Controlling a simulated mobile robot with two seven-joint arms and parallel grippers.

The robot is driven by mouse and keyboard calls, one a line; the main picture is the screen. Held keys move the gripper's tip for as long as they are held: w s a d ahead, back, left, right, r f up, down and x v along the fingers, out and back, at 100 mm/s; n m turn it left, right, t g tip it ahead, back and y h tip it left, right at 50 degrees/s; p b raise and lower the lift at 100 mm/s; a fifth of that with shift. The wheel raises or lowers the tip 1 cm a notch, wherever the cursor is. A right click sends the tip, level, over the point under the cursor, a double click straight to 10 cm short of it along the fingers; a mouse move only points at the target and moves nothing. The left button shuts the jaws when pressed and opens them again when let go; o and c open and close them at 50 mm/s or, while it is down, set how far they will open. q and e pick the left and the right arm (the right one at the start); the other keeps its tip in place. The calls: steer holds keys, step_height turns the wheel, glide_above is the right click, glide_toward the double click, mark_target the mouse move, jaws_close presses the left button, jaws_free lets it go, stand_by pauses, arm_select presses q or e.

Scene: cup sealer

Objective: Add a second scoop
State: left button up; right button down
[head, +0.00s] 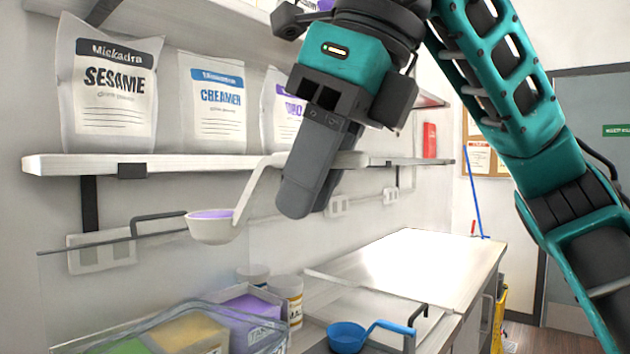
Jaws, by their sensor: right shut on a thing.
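My right gripper (318,165) is shut on the handle of a white scoop (212,228). The scoop's bowl hangs to the left of the fingers, in the air in front of the wall, and holds something purple. Below, a clear-sided container (225,312) has compartments with green, yellow and purple contents (250,308). A blue scoop (350,337) lies at the lower middle, its handle to the right. My left gripper is not in view.
A white wall shelf (70,163) carries bags labelled sesame (108,90), creamer (212,100) and a third, partly hidden one. Two small tubs (286,294) stand behind the container. The white counter (420,262) at right is clear.

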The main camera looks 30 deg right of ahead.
steer(key=shift+w+a+f+b, duration=0.25)
steer(key=shift+w+a+f, duration=0.4)
steer(key=shift+w, duration=0.25)
steer(key=shift+w+a+f+b, duration=0.25)
steer(key=shift+w+a+f, duration=0.35)
steer(key=shift+w, duration=0.25)
steer(key=c, duration=1.5)
jaws_free()
steer(key=shift+c, duration=0.2)
jaws_close()
